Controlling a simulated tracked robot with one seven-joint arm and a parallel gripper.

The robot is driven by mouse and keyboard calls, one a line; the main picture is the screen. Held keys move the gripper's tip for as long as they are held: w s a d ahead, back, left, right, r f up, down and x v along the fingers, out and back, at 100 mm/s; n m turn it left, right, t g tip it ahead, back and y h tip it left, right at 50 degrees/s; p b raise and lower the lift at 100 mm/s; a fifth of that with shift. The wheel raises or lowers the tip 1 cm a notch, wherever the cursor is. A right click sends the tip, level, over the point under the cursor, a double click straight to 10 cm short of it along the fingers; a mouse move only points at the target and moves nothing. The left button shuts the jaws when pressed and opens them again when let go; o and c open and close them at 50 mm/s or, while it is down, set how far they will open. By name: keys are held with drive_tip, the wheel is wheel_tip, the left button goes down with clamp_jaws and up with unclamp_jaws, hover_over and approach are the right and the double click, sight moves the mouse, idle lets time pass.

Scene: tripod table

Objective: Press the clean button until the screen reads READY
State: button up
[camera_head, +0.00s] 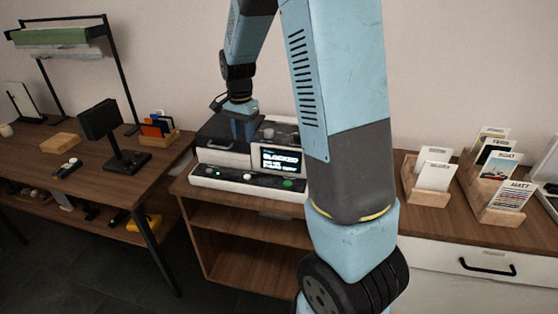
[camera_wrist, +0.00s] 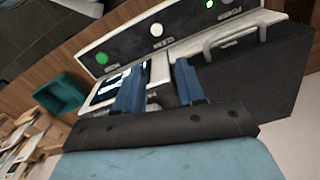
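A white and dark machine (camera_head: 213,157) stands on the wooden cabinet. Its lit screen (camera_head: 281,160) appears to read BLOCKED, with smaller unclear text below. The front panel carries a green button (camera_head: 288,183) and a white button (camera_head: 248,177). In the wrist view the green button (camera_wrist: 102,58), the white button (camera_wrist: 156,30) and a small green light (camera_wrist: 210,4) line the panel.
A dark lid with a handle (camera_wrist: 235,34) lies beside the screen. A green tray (camera_wrist: 58,96) stands past the panel's green-button end. Wooden card holders (camera_head: 428,194) are on the cabinet at right. A desk (camera_head: 112,185) with a small black display (camera_head: 100,120) is at left.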

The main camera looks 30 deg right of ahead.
drive_tip(key=shift+c, duration=0.5)
clamp_jaws()
idle(1.4)
